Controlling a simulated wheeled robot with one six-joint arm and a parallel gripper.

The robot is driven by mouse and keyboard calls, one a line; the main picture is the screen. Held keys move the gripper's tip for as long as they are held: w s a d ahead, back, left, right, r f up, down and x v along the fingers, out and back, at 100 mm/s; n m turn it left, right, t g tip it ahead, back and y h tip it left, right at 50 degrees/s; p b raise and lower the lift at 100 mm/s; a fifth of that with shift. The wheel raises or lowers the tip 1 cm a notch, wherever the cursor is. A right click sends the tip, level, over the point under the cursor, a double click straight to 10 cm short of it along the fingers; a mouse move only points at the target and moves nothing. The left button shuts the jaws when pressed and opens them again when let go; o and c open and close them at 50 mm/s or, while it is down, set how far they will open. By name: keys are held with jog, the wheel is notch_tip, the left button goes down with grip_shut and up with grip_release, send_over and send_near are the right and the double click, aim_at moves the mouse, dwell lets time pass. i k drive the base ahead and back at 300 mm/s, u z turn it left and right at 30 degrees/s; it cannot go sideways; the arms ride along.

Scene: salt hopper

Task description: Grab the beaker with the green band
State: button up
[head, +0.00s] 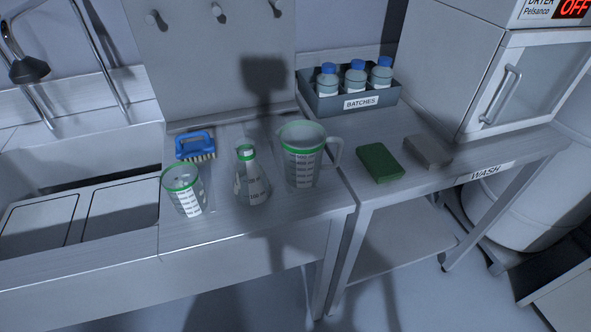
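A small clear beaker (184,191) with a green band at its rim and white scale markings stands upright on the metal counter, left of the other glassware. A conical flask (252,180) with a green band at its neck stands to its right. A larger handled jug (301,157), also with a green rim band, stands right of the flask. The three stand apart, with narrow gaps between them. My gripper is not in view.
A blue brush (196,146) lies just behind the beaker. A sink (80,205) is at left. The right table holds a grey box (344,103) of blue-capped bottles, a green sponge (380,162) and a grey block (428,151). A white dryer cabinet (528,85) stands far right.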

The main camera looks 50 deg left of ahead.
aim_at(182, 183)
jog(key=z, duration=0.5)
jog(key=k, duration=0.95)
jog(key=u, duration=1.2)
